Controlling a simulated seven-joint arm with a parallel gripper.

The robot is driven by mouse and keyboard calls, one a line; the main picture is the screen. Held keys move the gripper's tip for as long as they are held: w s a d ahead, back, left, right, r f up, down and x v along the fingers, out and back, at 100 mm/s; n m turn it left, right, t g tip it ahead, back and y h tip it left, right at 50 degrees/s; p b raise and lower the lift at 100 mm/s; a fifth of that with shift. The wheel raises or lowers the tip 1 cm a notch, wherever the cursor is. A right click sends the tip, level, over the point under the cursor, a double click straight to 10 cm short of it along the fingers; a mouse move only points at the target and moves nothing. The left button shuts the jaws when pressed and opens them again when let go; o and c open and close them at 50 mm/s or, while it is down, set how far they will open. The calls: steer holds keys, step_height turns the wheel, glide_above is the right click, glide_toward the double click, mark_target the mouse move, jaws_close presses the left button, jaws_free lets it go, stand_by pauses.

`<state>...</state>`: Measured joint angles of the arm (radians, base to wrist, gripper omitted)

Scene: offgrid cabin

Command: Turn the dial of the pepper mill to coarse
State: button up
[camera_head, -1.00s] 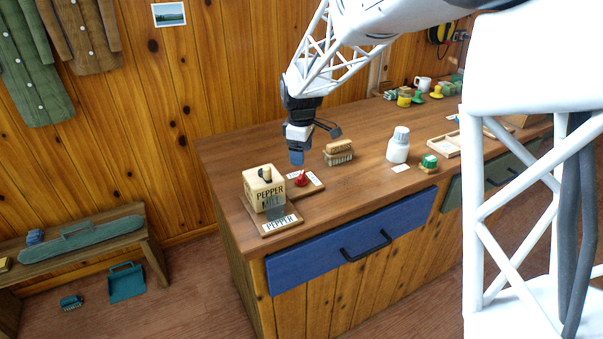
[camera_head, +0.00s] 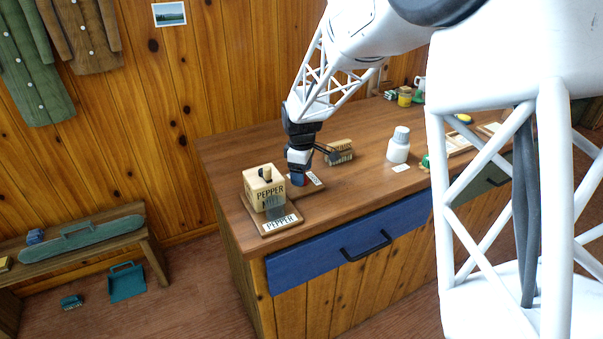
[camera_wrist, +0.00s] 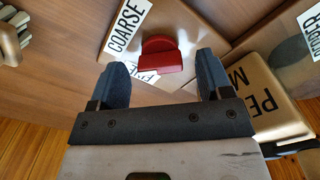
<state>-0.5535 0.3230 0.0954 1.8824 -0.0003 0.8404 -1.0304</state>
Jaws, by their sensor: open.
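The pepper mill (camera_head: 278,190) is a cream box with black lettering, standing on a wooden board at the left end of the counter. Its red dial (camera_wrist: 160,52) sits on a board beside it, with a raised grip bar. A COARSE label (camera_wrist: 128,24) lies at the dial's upper left in the wrist view. A partly hidden FINE label (camera_wrist: 146,76) lies just below the dial. My gripper (camera_wrist: 162,72) is open, with one finger on each side of the dial, apparently not touching the bar. In the head view my gripper (camera_head: 298,180) hides the dial.
A wooden brush (camera_head: 340,152) stands right behind my gripper, and a white bottle (camera_head: 398,146) stands farther right. The counter (camera_head: 350,195) is clear in front of the brush.

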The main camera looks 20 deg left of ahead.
steer(key=shift+f, duration=0.3)
steer(key=c, duration=0.9)
steer(key=shift+m, duration=0.4)
steer(key=m, duration=0.8)
steer(key=shift+m, duration=0.3)
